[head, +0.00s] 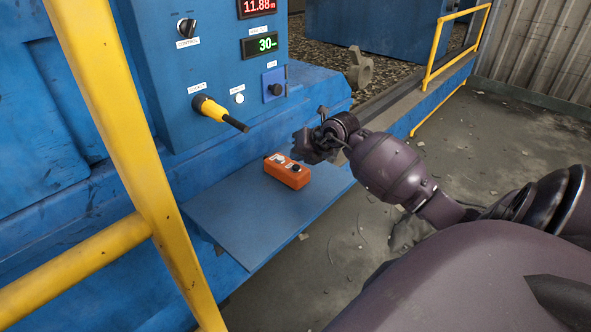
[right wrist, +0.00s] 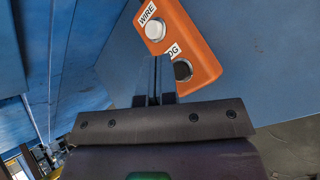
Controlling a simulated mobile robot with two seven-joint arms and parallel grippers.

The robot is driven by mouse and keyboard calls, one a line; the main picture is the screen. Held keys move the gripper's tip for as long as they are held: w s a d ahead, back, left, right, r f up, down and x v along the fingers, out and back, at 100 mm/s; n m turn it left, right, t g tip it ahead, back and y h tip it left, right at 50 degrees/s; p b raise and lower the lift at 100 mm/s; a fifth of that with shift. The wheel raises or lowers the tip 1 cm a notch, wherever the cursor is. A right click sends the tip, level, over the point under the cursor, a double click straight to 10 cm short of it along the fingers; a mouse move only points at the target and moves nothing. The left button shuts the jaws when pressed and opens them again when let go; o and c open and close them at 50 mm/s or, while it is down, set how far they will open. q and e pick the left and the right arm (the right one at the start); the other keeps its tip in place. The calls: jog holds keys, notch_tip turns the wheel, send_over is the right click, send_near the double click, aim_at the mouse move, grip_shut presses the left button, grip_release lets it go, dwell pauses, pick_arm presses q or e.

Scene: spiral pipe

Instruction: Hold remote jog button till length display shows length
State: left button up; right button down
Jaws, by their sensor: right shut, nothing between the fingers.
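The orange remote (head: 288,171) lies on the blue shelf (head: 250,225). In the right wrist view the remote (right wrist: 196,32) shows a white button labelled WIRE (right wrist: 155,30) and a dark button (right wrist: 183,70) beside a partly hidden label ending in "OG". My right gripper (head: 303,149) is shut and empty, just above and behind the remote. Its closed fingers (right wrist: 155,78) lie close beside the dark button in the wrist view; I cannot tell whether they touch the remote. The red length display (head: 257,6) reads about 11.88 m. My left gripper is not in view.
The blue control panel (head: 210,60) carries a green display (head: 264,44) reading 30, a black knob (head: 186,28) and a yellow-handled lever (head: 212,108). A yellow railing (head: 125,130) crosses the left foreground. Open concrete floor (head: 500,140) lies to the right.

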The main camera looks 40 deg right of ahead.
jog(key=shift+f, duration=0.1)
dwell(1.9)
jog(key=shift+f, duration=0.35)
jog(key=shift+f, duration=0.4)
dwell(5.2)
